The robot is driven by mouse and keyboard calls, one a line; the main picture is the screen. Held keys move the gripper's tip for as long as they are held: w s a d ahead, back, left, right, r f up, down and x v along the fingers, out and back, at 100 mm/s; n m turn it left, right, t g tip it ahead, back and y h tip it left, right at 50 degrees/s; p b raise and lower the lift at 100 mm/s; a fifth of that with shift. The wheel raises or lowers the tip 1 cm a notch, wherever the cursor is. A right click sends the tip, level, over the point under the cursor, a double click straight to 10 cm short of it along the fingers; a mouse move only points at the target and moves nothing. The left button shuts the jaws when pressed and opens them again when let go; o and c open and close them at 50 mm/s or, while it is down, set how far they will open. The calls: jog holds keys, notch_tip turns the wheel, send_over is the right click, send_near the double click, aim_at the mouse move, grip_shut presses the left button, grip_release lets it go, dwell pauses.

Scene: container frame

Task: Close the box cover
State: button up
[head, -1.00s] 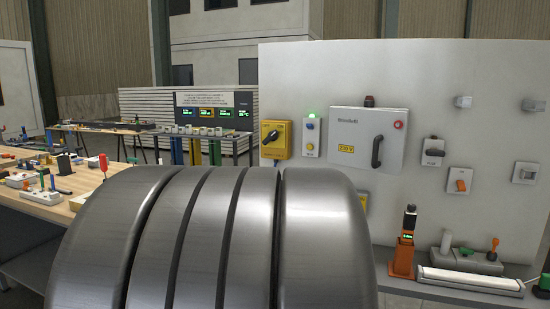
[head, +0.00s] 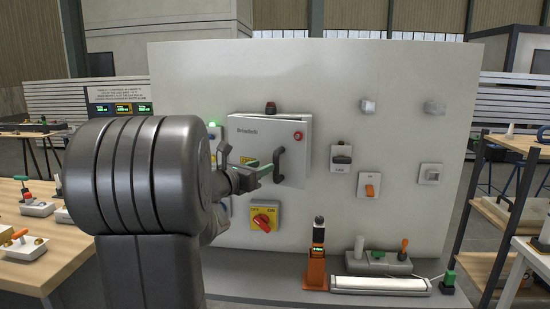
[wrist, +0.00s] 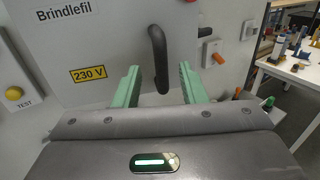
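The grey box cover (head: 257,140), marked "Brindlefil", is on a box on the white panel. It carries a curved black handle (head: 280,165) near its right side. In the wrist view the cover (wrist: 95,45) fills the upper left, with the handle (wrist: 157,55) in front. I cannot tell clearly how far the cover stands open. My gripper (head: 265,171) is at the handle. In the wrist view my gripper (wrist: 159,72) is open, with one green finger left and one right of the handle. Contact with the handle cannot be made out.
A yellow box with a red rotary switch (head: 264,216) sits below the cover. An orange device (head: 317,262) and a long white bar (head: 380,286) stand on the ledge. A workbench (head: 30,245) is at left, shelving (head: 490,230) at right.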

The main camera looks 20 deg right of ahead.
aim_at(274, 161)
jog(key=p+x, duration=0.1)
jog(key=x, duration=0.6)
jog(key=shift+w+d, duration=0.15)
jog(key=shift+d, duration=0.2)
jog(key=shift+c, duration=0.5)
grip_shut()
